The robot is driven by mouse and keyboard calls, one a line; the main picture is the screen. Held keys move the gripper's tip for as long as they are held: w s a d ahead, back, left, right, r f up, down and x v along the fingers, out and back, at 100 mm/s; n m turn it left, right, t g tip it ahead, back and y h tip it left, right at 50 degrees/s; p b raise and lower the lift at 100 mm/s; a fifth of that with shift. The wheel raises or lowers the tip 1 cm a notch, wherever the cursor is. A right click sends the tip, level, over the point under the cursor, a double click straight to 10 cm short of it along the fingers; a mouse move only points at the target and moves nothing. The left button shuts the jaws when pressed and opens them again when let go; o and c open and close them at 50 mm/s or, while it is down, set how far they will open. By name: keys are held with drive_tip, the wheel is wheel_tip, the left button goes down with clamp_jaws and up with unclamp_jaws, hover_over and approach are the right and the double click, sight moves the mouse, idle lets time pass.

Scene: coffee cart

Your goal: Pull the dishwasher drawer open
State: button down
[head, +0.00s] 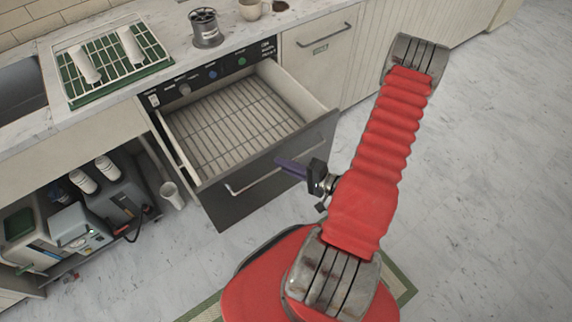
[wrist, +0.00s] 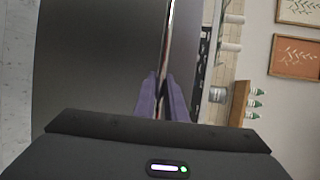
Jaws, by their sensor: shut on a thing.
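The dishwasher drawer (head: 205,199) stands pulled out from under the counter, below a dark control panel (head: 214,73) with knobs. A wire rack (head: 226,118) lies inside it, and I see nothing standing on the rack. A metal bar handle (head: 250,182) runs across the dark front. My gripper (head: 284,167), with purple fingers, is at the right part of this handle. In the wrist view my gripper (wrist: 163,98) has its two fingers on either side of the bar handle (wrist: 168,40), shut on it. The fingers hide part of the handle.
A cream drawer (head: 320,48) beside it on the right is shut. A green drying rack (head: 110,62) and a metal canister (head: 206,28) stand on the counter. The floor at the right is clear.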

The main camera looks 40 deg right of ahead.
drive_tip(key=shift+s+a+f, duration=0.15)
drive_tip(key=shift+s+a, duration=0.05)
drive_tip(key=shift+a, duration=0.1)
drive_tip(key=c, duration=2.1)
unclamp_jaws()
drive_tip(key=shift+d, duration=0.1)
drive_tip(key=shift+d, duration=0.15)
drive_tip(key=shift+d, duration=0.1)
drive_tip(key=shift+v, duration=6.8)
